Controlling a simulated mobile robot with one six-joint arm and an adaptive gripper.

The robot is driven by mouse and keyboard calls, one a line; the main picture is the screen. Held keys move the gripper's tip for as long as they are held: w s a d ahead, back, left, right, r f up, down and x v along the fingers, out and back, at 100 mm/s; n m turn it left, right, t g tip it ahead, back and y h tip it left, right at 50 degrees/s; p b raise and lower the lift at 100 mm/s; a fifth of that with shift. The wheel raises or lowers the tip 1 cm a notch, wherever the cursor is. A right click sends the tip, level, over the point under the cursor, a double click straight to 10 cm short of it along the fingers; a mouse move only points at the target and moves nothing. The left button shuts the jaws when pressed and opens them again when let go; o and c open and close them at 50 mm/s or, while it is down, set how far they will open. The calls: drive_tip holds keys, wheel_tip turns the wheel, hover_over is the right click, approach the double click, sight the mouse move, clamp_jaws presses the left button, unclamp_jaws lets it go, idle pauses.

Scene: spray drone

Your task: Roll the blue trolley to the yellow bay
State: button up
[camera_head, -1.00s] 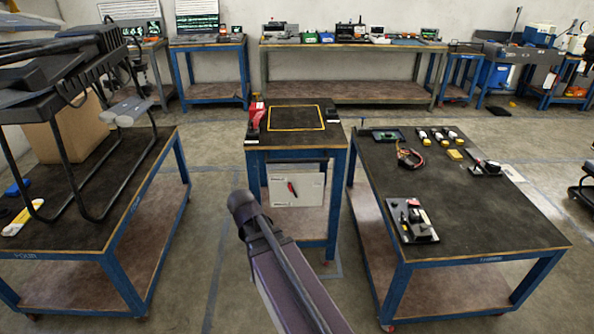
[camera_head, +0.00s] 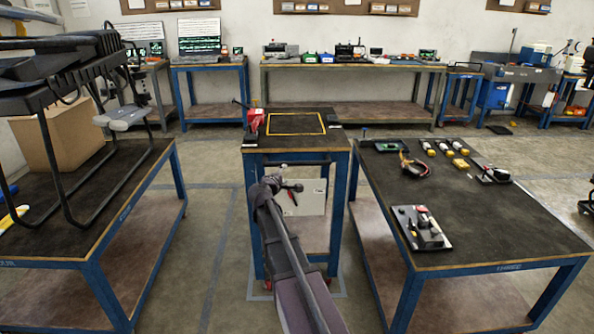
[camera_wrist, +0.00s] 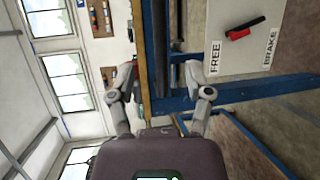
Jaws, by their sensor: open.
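The blue trolley (camera_head: 257,223) stands in the middle of the head view, with a dark top marked by a yellow-outlined square. Its dark push bar (camera_head: 290,163) runs across the near side. A pale panel (camera_head: 305,200) below has a red and black lever; the wrist view shows this lever (camera_wrist: 240,33) beside the words FREE and BRAKE. No yellow floor bay is recognisable.
A table with a box and black rack (camera_head: 85,240) stands left. A table with parts (camera_head: 480,225) stands close on the right. Benches (camera_head: 350,68) line the back wall. Floor with faint lines (camera_head: 205,215) is open left of the trolley.

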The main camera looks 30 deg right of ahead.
sight(296, 165)
drive_tip(key=shift+w, duration=0.1)
idle(0.3)
drive_tip(key=b+x, duration=0.2)
drive_tip(key=x, duration=1.1)
drive_tip(key=shift+w+d, duration=0.25)
drive_tip(key=shift+d, duration=0.05)
clamp_jaws()
